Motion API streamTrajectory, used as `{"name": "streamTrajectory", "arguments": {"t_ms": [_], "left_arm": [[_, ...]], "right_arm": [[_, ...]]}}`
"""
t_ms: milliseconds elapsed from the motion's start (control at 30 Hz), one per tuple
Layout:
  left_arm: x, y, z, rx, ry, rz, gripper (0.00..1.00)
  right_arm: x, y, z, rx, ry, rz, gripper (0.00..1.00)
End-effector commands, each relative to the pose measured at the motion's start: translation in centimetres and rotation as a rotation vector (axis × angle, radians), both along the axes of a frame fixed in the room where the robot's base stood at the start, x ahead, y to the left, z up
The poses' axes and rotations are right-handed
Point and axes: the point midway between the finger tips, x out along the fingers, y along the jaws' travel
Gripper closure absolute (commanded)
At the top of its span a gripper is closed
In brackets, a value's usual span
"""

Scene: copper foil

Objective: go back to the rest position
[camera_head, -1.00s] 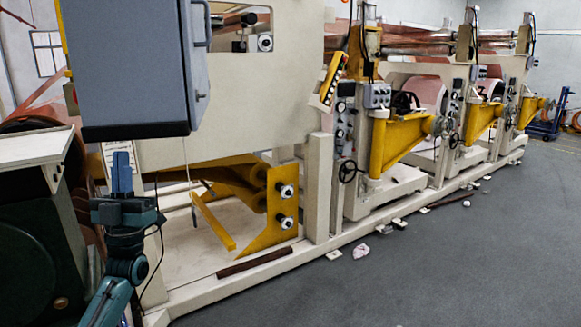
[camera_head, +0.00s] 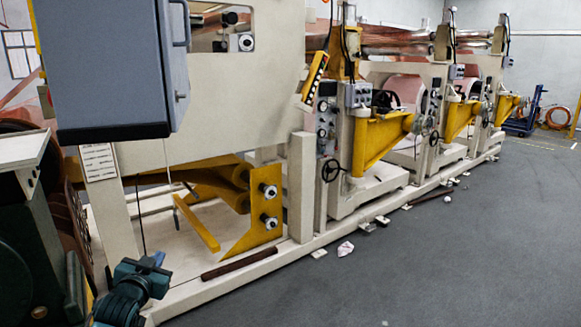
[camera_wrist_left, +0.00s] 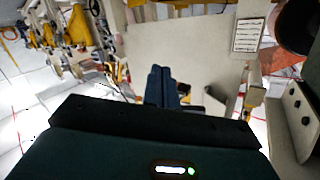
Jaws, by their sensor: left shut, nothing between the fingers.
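My left gripper (camera_head: 157,259) is low at the left of the head view, in front of the machine's base frame. Its teal wrist shows below it, and its small blue fingers are partly hidden. In the left wrist view the two dark blue fingers (camera_wrist_left: 161,83) lie side by side, shut, with nothing between them. The gripper appears apart from the machine. My right gripper is in neither view.
A long cream foil machine (camera_head: 205,148) runs from the left towards the back right. A grey cabinet (camera_head: 108,65) hangs at upper left. A brown bar (camera_head: 240,264) lies on the base frame.

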Motion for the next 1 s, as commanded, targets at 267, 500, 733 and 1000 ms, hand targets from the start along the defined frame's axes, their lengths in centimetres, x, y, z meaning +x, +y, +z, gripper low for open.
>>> {"name": "streamTrajectory", "arguments": {"t_ms": [267,500,733,1000], "left_arm": [[-11.1,-7.4,-11.6,-0.068,0.177,-0.113,1.0],[-25.7,-14.1,-18.3,-0.192,0.359,-0.192,1.0],[-34.3,-17.2,-19.3,-0.283,0.462,-0.209,1.0],[-35.7,-17.6,-19.2,-0.3,0.48,-0.21,1.0]], "right_arm": [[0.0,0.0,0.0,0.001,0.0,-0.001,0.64],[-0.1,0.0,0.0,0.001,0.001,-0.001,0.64],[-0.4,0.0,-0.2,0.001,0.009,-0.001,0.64],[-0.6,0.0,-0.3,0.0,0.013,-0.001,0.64]]}}
